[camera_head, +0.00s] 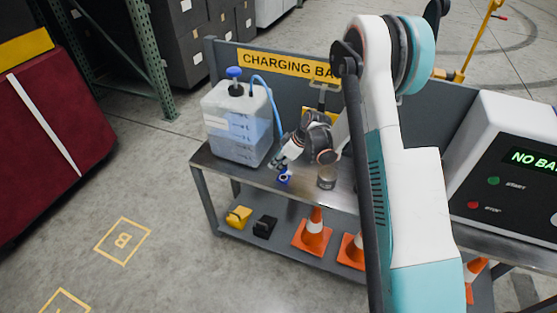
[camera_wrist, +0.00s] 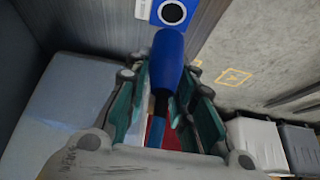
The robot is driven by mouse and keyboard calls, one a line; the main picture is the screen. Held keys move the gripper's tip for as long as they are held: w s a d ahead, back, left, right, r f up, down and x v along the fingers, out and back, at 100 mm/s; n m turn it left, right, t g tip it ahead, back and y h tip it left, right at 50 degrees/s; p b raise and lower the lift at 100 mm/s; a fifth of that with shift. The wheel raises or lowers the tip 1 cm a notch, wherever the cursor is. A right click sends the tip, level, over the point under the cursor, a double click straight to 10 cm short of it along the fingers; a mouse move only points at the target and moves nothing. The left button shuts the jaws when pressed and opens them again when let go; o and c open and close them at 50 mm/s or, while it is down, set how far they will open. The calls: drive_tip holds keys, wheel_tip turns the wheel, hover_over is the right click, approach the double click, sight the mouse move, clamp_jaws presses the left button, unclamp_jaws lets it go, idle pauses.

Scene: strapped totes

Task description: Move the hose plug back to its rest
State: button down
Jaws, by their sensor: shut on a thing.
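The blue hose plug (camera_wrist: 167,58) stands between the finger pads of my gripper (camera_wrist: 163,95) in the wrist view, and my gripper is shut on it. The plug's rounded end points toward a blue rest (camera_wrist: 173,12) with a dark round hole and white surround, at the top edge. A small gap shows between them in the picture. In the head view the rest (camera_head: 284,178) is at the front edge of the bench, just below my gripper (camera_head: 283,157). The plug is hard to make out there. The blue hose (camera_head: 270,96) runs from the jug toward my gripper.
The translucent jug (camera_head: 238,122) stands left of my gripper on the metal bench (camera_head: 211,160). A small jar (camera_head: 326,180) is close on the right. A charger box (camera_head: 510,160) is further right. Orange cones (camera_head: 313,235) stand on the lower shelf. The floor in front is open.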

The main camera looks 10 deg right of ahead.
drive_tip(key=shift+f+b, duration=0.55)
drive_tip(key=shift+f, duration=0.9)
drive_tip(key=shift+f, duration=0.55)
idle(0.8)
drive_tip(key=c, duration=1.3)
unclamp_jaws()
drive_tip(key=v, duration=1.2)
